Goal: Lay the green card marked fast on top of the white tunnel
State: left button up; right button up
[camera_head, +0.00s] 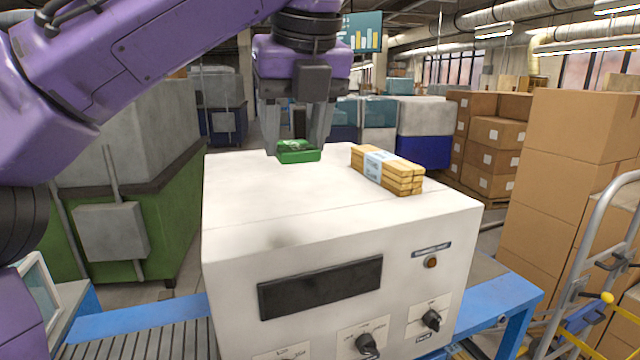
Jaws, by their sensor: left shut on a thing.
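The white tunnel (250,225) is a large white box over the conveyor, with a dark slot, knobs and a flat top. The green card (299,156) is a small thick green block with pale marking too small to read. It is at the far left part of the tunnel's top, between the fingertips of my left gripper (298,145). My left gripper points down and is shut on the card. The card is on or just above the top; I cannot tell whether it touches. My right gripper is not in view.
A banded bundle of wooden sticks (387,170) lies on the tunnel's top, right of the card. The front of the top is clear. Cardboard boxes (571,140) and a hand truck (588,265) stand at right. A green-based grey machine (125,170) stands at left.

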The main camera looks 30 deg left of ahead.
pick_arm(q)
jog(key=w+a+f+p, duration=0.2)
jog(key=w+a+f, duration=0.1)
jog(key=w+a, duration=0.2)
send_near(288, 206)
jog(key=shift+w+a+f, duration=0.5)
jog(key=shift+a+f, duration=0.1)
jog(key=shift+f, duration=0.1)
jog(key=shift+w+a+f, duration=0.1)
jog(key=shift+a+f, duration=0.05)
jog(key=shift+f, duration=0.15)
notch_tip(288, 206, down, 3)
jog(key=shift+f+b, duration=0.1)
jog(key=shift+b, duration=0.3)
jog(key=shift+a+f, duration=0.1)
jog(key=shift+f, duration=0.1)
jog(key=shift+w, duration=0.2)
jog(key=shift+s+f, duration=0.15)
jog(key=o, duration=1)
